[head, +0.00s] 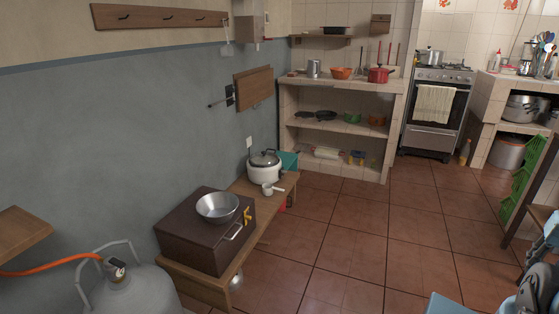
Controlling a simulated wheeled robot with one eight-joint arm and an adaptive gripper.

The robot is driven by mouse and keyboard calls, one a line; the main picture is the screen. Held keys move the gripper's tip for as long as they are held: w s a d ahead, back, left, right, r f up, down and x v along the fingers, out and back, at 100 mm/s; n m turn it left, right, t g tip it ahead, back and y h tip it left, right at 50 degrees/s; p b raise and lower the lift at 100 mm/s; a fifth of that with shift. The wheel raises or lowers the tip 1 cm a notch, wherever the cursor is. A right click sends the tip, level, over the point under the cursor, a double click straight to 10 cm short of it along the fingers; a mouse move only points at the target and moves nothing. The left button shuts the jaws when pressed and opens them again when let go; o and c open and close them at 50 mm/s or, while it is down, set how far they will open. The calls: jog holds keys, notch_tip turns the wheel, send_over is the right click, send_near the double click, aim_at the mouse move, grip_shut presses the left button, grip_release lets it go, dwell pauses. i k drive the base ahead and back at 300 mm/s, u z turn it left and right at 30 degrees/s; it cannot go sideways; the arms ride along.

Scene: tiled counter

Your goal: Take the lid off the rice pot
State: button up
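A white rice pot (263,174) stands on the low wooden bench along the left wall. Its dark, see-through lid (265,158) with a knob on top sits on it and looks closed. A pale handle (274,189) sticks out in front of the pot's base; I cannot tell what it belongs to. I cannot make out my gripper in the head view.
A metal bowl (217,207) sits on a dark brown box (196,240) on the bench (275,203), in front of the pot. A gas cylinder (125,290) stands at the lower left. The tiled floor (345,235) is clear in the middle.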

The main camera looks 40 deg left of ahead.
aim_at(263, 158)
jog(key=u, duration=0.1)
jog(key=i, duration=1.85)
jog(key=u, duration=0.8)
jog(key=i, duration=0.95)
jog(key=u, duration=1.1)
jog(key=i, duration=0.75)
jog(key=u, duration=0.45)
